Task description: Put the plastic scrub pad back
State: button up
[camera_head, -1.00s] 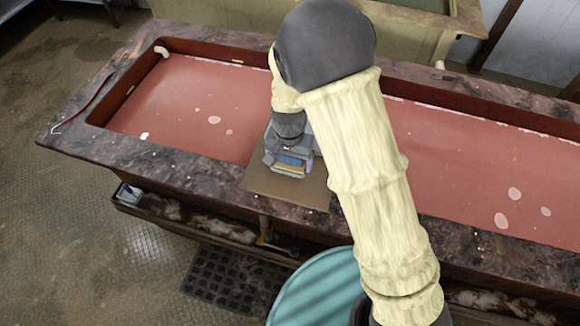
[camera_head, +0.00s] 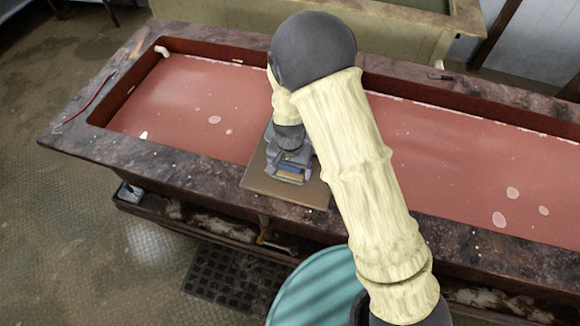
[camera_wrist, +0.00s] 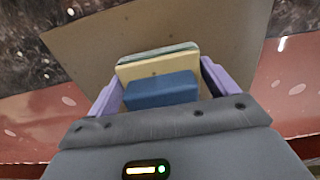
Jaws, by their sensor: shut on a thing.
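My gripper (camera_head: 292,174) is over the brown board (camera_head: 262,181) at the trough's near edge, pointing down. In the wrist view its purple fingers (camera_wrist: 160,88) are shut on the plastic scrub pad (camera_wrist: 150,68), a cream block with a grey-green layer along its far side. A blue block (camera_wrist: 160,92) sits between the fingers, closer to the palm; I cannot tell whether it is part of the pad. The pad is over the board, which also shows in the wrist view (camera_wrist: 225,40); I cannot tell whether it touches.
The long trough with a red bottom (camera_head: 190,100) has a dark stone-like rim (camera_head: 90,130). A low ledge (camera_head: 190,222) runs beneath, with a small blue-and-white thing (camera_head: 131,193) at its left end. A teal round top (camera_head: 315,290) stands in front.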

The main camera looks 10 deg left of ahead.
jog(key=shift+f, duration=0.15)
jog(key=o, duration=0.9)
jog(key=shift+o, duration=0.2)
notch_tip(320, 180, up, 12)
jog(key=shift+r+b, duration=0.2)
jog(key=shift+b, duration=0.9)
jog(key=s+d+r+t, duration=0.1)
jog(key=s+d+r, duration=0.1)
jog(key=d, duration=1.1)
jog(key=s+d+r+t, duration=0.1)
jog(key=s+d, duration=0.4)
jog(key=d, duration=0.7)
jog(key=shift+d+r+n+t, duration=0.3)
jog(key=shift+d+r+n, duration=0.1)
jog(key=shift+r, duration=0.3)
